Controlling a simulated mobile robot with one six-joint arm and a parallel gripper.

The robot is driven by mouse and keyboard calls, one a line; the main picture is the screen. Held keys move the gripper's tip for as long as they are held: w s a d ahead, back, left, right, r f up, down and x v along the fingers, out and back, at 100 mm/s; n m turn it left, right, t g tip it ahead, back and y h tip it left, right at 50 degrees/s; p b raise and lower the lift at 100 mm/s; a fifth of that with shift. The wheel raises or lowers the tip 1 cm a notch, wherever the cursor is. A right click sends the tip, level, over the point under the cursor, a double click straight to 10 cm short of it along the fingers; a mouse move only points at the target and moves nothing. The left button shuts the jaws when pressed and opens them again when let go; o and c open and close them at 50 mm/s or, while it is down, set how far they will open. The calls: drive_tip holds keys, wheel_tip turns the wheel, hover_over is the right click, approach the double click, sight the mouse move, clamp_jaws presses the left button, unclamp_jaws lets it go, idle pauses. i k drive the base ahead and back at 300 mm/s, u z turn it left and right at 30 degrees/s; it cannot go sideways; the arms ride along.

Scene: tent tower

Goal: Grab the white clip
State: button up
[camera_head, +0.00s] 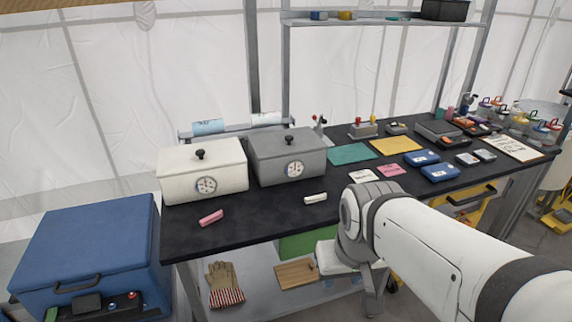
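A small white clip (315,198) lies on the black tabletop (270,215) near its front edge, in front of the grey box. A pink clip (211,218) of similar shape lies to its left, in front of the white box. My white arm comes in from the lower right, and its wrist (358,215) is to the right of the white clip, by the table's front edge. The gripper's fingertips cannot be made out clearly; the end of the arm points down by the front edge, apart from the white clip.
A white box (203,172) and a grey box (288,157), both with dials, stand behind the clips. Paper cards, blue cases (440,172) and a yellow sheet (396,144) lie to the right. A blue chest (88,245) stands at left. The tabletop around the white clip is clear.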

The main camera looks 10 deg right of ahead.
sight(313, 198)
drive_tip(key=u, duration=0.05)
drive_tip(key=i, duration=0.95)
drive_tip(key=z, duration=0.3)
